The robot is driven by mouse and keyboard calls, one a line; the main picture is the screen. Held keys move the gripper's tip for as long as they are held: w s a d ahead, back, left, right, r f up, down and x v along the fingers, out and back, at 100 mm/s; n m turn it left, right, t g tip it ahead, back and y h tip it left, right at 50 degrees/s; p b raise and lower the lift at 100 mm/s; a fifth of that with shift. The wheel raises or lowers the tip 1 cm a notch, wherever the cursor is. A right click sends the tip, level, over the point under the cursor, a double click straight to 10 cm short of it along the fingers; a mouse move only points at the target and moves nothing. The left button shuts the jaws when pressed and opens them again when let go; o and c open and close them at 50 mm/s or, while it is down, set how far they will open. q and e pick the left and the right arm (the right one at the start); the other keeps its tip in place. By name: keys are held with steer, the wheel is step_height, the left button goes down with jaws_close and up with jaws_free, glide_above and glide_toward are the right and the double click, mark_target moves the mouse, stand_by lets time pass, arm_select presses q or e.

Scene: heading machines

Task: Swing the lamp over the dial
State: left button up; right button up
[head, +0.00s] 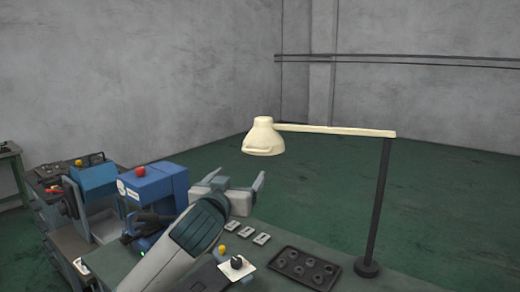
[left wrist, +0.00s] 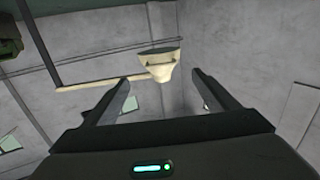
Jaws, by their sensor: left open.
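The cream lamp has a bell-shaped head (head: 263,138) at the left end of a level arm (head: 335,130), on a dark upright post (head: 378,205). The dial (head: 237,267) looks to be the white plate with a black knob on the bench, partly beside my left arm; the lamp head hangs above and beyond it. My left gripper (head: 239,176) is open and empty, below and left of the lamp head, not touching it. In the left wrist view the lamp head (left wrist: 163,66) shows beyond and between the open fingertips (left wrist: 165,77). My right gripper is out of view.
A dark tray of round parts (head: 305,267) lies near the post foot. Small grey switches (head: 245,233) and a yellow knob (head: 222,249) are on the bench. Blue machines (head: 155,190) stand left, partly behind my arm. Air around the lamp arm looks clear.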

arm_select(q)
steer(key=p, duration=0.7)
glide_toward(255, 152)
steer(key=x, duration=0.8)
steer(key=shift+w+r, duration=0.15)
steer(key=shift+w, duration=0.2)
steer(key=shift+x, duration=0.95)
steer(key=shift+c, duration=0.2)
steer(key=c, duration=1.2)
steer(key=shift+s+f, duration=0.1)
steer(key=shift+f, duration=0.1)
